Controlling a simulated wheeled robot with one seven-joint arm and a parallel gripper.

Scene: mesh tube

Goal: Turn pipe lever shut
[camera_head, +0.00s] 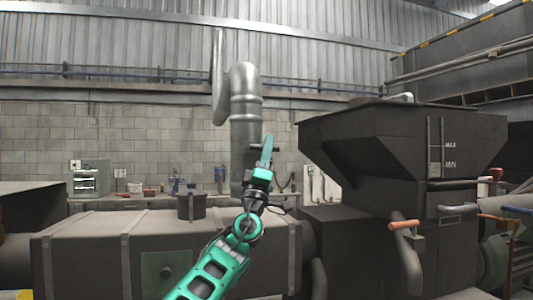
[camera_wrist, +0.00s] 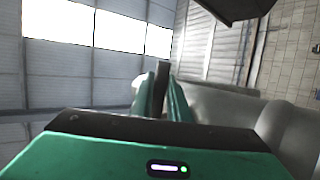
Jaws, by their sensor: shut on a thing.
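A grey metal pipe (camera_head: 246,110) stands upright in the middle of the head view, bending over at its top. My gripper (camera_head: 267,142) is raised in front of the pipe's right side, fingers pointing up. A dark lever (camera_head: 256,149) shows as a short bar crossing behind the fingers. In the wrist view, a dark flat bar of the lever (camera_wrist: 160,86) stands between my two green fingers (camera_wrist: 164,98), and they are shut on it. The lever's joint with the pipe is hidden, so its exact angle cannot be told.
A large dark hopper (camera_head: 400,140) stands close on the right. An orange-handled lever (camera_head: 404,225) is below it. A dark tank (camera_head: 90,255) lies low in front, and a workbench with tools (camera_head: 150,195) runs along the block wall.

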